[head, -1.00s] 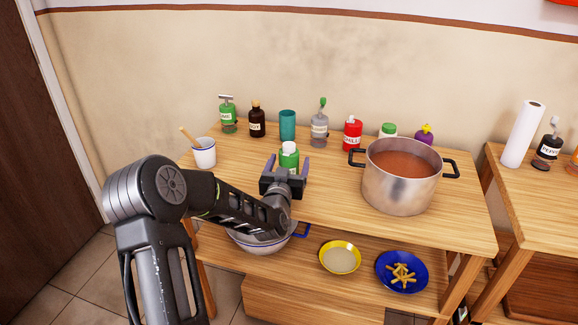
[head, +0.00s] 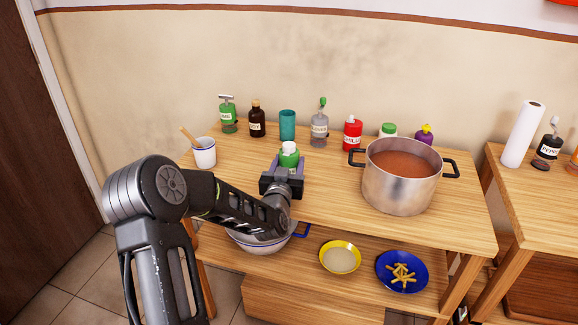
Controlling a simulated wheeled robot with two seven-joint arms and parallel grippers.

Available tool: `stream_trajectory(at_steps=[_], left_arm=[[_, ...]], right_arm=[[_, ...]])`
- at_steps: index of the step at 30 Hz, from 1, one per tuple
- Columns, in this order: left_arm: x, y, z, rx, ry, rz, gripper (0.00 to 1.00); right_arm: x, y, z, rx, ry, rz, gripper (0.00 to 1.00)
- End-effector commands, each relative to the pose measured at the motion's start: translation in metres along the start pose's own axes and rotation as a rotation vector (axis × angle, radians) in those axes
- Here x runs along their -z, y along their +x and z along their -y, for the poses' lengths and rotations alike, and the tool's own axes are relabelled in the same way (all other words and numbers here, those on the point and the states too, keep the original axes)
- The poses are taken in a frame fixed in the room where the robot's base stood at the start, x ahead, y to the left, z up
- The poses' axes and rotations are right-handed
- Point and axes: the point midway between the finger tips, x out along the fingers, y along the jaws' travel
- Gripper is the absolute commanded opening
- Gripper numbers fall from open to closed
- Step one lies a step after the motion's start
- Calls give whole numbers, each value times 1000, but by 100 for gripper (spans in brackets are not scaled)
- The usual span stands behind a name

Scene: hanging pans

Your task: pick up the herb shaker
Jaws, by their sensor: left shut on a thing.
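A green shaker with a white cap (head: 289,150), which looks like the herb shaker, stands upright on the wooden table's upper top (head: 330,190). Its label is not readable, and its lower part is hidden by my gripper. My left gripper (head: 288,160) reaches in from the left and front, with its two fingers shut on the sides of the shaker. I cannot see the shaker's base, so I cannot tell whether it touches the table. My right gripper is not in view.
A steel pot of brown-red soup (head: 402,185) stands to the right. A white mug with a wooden spoon (head: 204,155) is at the left. Several bottles, including a red chili bottle (head: 352,136) and a teal cup (head: 287,125), line the back. Bowls and plates stand on the lower shelf.

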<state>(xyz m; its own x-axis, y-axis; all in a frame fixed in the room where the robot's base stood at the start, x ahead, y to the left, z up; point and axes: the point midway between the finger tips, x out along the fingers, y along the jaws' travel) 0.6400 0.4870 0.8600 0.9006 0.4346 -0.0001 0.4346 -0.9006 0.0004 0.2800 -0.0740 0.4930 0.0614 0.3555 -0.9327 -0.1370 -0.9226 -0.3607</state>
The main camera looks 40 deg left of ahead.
Motion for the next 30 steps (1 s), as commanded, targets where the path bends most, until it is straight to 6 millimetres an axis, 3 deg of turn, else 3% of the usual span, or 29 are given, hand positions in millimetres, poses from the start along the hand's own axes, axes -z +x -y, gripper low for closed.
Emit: stream_trajectory(at_steps=[11,17,24,30], left_arm=[[6,0,0,0,1,-3,6],[33,0,0,0,2,-7,6],[80,0,0,0,1,-6,6],[100,0,0,0,0,-3,6]], right_arm=[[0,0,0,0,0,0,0],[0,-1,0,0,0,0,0],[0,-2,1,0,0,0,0],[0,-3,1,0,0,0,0]])
